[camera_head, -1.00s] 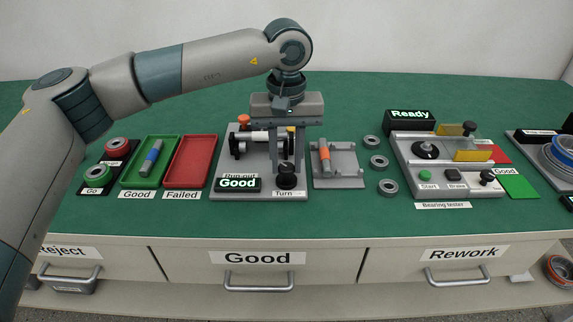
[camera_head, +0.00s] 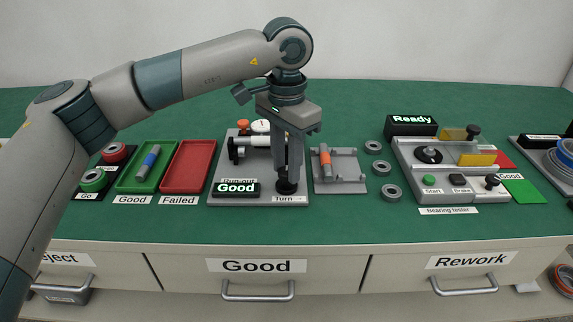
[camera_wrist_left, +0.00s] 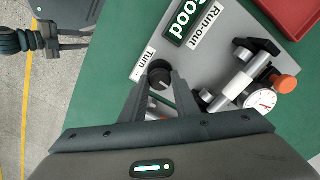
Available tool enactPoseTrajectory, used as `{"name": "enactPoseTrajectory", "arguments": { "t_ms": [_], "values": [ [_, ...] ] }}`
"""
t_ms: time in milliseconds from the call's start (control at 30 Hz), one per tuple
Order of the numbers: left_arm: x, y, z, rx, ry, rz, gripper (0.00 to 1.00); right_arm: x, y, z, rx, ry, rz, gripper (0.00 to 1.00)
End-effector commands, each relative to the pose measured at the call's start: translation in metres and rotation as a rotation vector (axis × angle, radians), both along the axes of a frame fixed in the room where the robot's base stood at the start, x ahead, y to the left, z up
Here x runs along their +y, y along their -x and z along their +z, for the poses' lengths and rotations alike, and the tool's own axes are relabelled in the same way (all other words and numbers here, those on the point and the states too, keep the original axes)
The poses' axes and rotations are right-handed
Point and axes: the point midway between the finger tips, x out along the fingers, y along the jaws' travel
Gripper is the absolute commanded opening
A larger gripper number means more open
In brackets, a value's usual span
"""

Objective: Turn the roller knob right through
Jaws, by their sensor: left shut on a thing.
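The black roller knob (camera_head: 287,188) stands on the grey run-out fixture (camera_head: 219,199), just above the "Turn" label. My left gripper (camera_head: 288,177) points straight down over it, with its fingers on either side of the knob and shut on it. In the left wrist view the round knob (camera_wrist_left: 159,74) with its pale pointer mark sits between the fingertips. The white-and-metal roller with the dial gauge (camera_wrist_left: 262,100) lies beside it on the fixture. The display reads "Good" (camera_head: 237,188). My right gripper (camera_wrist_left: 86,40) shows at the wrist view's upper left, fingers apart and empty.
A red tray (camera_head: 187,167) and a green tray with a blue-and-grey roller (camera_head: 149,163) stand left. A grey holder (camera_head: 340,180) with an orange-banded roller is close right. Several bearing rings and the bearing tester (camera_head: 450,183) lie farther right. Green table is clear in front.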

Motion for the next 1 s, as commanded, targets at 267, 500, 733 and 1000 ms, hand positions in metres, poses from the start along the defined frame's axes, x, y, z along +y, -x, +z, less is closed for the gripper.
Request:
{"name": "enactPoseTrajectory", "arguments": {
  "t_ms": [267, 500, 733, 1000],
  "values": [
    [-0.0001, -0.0013, 0.0017, -0.005, 0.003, -0.112, 0.05, 0.0021, 0.0001, 0.0022, -0.015, -0.009, -0.001, 0.31],
    [-0.0001, -0.0013, 0.0019, -0.005, 0.003, -0.134, 0.05, 0.0022, 0.0002, 0.002, -0.015, -0.01, 0.0, 0.31],
    [0.0, -0.0013, 0.0019, -0.005, 0.003, -0.133, 0.05, 0.0015, 0.0, 0.0012, -0.014, -0.008, 0.003, 0.31],
    [-0.0001, -0.0007, 0.001, -0.003, 0.002, -0.133, 0.46, 0.0012, -0.0013, 0.0009, -0.015, -0.006, 0.003, 0.31]
  ]
}}
